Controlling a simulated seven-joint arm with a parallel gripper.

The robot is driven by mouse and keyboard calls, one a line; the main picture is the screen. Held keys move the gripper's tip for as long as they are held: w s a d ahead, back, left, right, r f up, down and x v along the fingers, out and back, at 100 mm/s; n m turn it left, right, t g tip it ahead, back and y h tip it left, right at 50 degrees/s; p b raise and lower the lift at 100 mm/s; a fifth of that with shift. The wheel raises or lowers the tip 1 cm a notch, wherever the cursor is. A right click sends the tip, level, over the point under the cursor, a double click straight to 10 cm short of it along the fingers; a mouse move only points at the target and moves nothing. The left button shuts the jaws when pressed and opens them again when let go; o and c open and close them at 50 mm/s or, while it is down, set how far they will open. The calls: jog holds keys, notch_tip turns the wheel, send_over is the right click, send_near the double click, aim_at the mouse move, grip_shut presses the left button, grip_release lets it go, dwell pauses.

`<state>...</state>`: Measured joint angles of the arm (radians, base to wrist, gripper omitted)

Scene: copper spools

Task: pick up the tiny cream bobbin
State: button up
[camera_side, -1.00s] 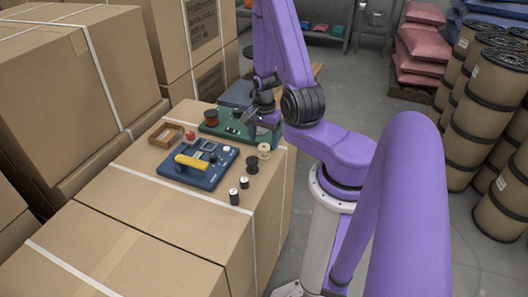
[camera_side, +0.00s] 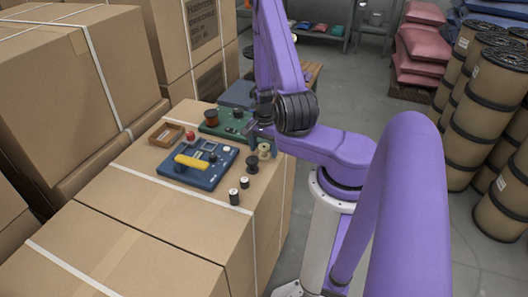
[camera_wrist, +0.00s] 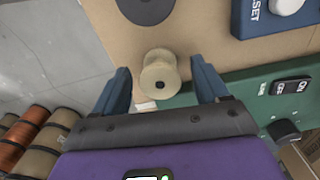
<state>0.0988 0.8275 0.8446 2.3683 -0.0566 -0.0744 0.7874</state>
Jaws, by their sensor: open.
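The tiny cream bobbin (camera_side: 264,151) stands on the cardboard box near its right edge, beside a green panel. In the wrist view the cream bobbin (camera_wrist: 160,73) shows in the space between my two blue fingers, towards their tips. My gripper (camera_side: 253,137) is just above and to the left of the bobbin in the side view. In the wrist view my gripper (camera_wrist: 160,78) is open, with a gap between each finger and the bobbin. Nothing is held.
A black spool (camera_side: 252,165) stands close to the bobbin, with two small black-and-white spools (camera_side: 234,197) farther forward. A blue panel (camera_side: 205,175) with a yellow handle and the green panel (camera_side: 225,125) lie to the left. A wooden tray (camera_side: 166,135) sits farther left.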

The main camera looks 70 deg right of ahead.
jog(key=shift+f, duration=0.3)
jog(key=c, duration=1.1)
jog(key=shift+r, duration=0.1)
jog(key=shift+c, duration=0.2)
